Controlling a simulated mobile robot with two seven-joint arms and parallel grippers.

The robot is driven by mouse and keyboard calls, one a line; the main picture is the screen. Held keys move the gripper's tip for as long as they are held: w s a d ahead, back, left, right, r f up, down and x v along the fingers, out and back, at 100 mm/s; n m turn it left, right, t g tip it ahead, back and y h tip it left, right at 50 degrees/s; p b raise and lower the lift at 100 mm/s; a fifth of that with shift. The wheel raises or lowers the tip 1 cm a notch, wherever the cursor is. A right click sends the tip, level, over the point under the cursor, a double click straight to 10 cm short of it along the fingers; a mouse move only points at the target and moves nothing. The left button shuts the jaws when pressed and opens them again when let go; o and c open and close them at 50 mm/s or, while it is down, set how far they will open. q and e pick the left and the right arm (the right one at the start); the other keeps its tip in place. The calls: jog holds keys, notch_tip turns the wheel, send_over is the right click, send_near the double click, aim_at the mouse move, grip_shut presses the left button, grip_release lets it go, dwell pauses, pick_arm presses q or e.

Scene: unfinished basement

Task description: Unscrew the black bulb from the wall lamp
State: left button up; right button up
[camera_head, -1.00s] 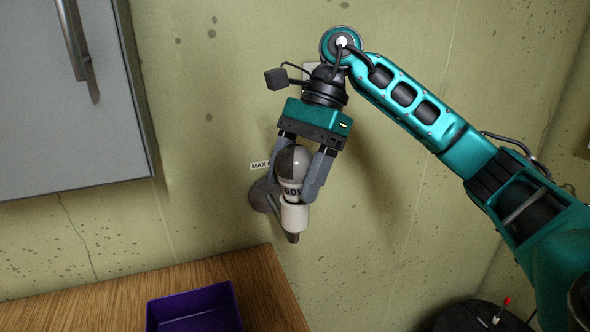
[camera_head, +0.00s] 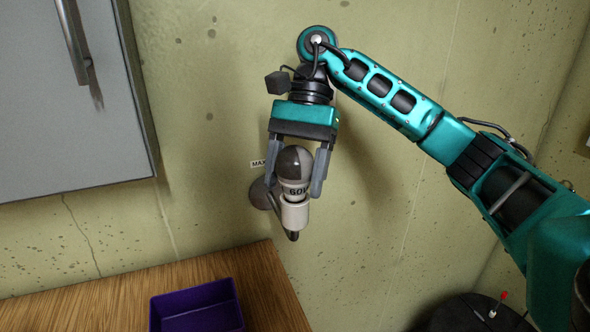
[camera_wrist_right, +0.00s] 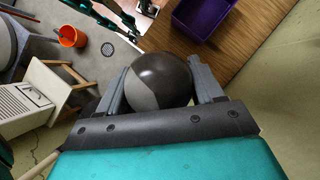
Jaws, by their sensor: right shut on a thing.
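The black bulb (camera_head: 296,163) has a dark dome with a grey patch and a pale collar with printed figures. It stands upright in the white socket (camera_head: 295,214) of the wall lamp, whose round dark plate (camera_head: 259,194) is on the wall. My right gripper (camera_head: 304,191) comes down from above and is shut on the bulb, a finger on each side. In the right wrist view the dome of the bulb (camera_wrist_right: 159,80) sits between the two fingers. The bulb's threads are hidden. My left gripper is not in view.
A label (camera_head: 258,164) is on the wall, partly covered. A purple bin (camera_head: 197,306) stands on the wooden bench top (camera_head: 265,275) below left. A grey cabinet (camera_head: 70,105) hangs at upper left. The wrist view shows an orange bucket (camera_wrist_right: 72,37) on the floor.

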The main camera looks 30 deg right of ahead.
jog(key=shift+n+g+h, duration=0.4)
jog(key=shift+n+g, duration=0.1)
jog(key=shift+n, duration=0.6)
jog(key=shift+n+g+h, duration=0.5)
jog(key=shift+n+h, duration=0.2)
jog(key=shift+n, duration=1)
jog(key=o, duration=1.1)
jog(key=shift+w+r, duration=0.1)
jog(key=shift+r, duration=0.05)
